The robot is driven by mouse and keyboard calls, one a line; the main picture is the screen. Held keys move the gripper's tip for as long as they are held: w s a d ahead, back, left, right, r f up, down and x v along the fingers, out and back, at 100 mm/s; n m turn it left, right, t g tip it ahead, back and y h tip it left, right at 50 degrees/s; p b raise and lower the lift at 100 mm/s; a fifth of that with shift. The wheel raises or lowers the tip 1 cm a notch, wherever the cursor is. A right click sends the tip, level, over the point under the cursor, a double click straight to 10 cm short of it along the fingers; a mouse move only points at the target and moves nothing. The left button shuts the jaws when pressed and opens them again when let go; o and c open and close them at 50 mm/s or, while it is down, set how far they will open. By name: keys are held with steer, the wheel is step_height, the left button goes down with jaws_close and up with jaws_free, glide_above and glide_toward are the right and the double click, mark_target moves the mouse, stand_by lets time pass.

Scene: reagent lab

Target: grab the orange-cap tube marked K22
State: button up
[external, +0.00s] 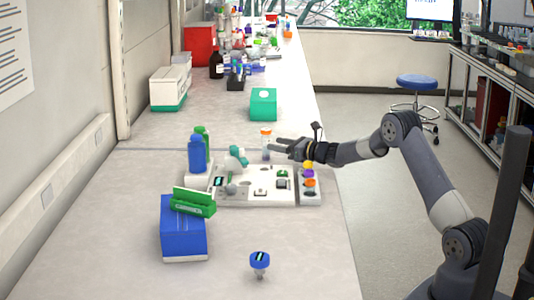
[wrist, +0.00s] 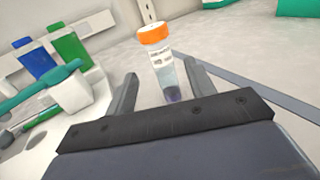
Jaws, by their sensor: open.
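An orange-cap tube (external: 266,143) stands upright on the bench, just behind the white equipment block. In the wrist view the orange-cap tube (wrist: 160,62) shows a clear body, a white label and a dark purple bottom; the label's writing is too small to read. My gripper (external: 276,146) reaches in from the right beside the tube. In the wrist view my gripper (wrist: 160,85) is open, with one finger on each side of the tube in the picture. I see no firm contact. The tube's lowest part is partly hidden by the gripper body.
A white equipment block (external: 255,190) lies in front of the tube. A rack with purple and orange caps (external: 310,186) is at its right. Blue and green bottles (external: 198,152) stand left. A teal box (external: 263,104) is behind. A blue-topped item (external: 260,262) stands in front.

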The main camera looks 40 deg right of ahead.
mark_target(266, 142)
steer(key=shift+p+x, duration=1.2)
steer(key=shift+x, duration=1.65)
steer(key=shift+d+f, duration=0.15)
steer(key=shift+c, duration=0.3)
steer(key=c, duration=1)
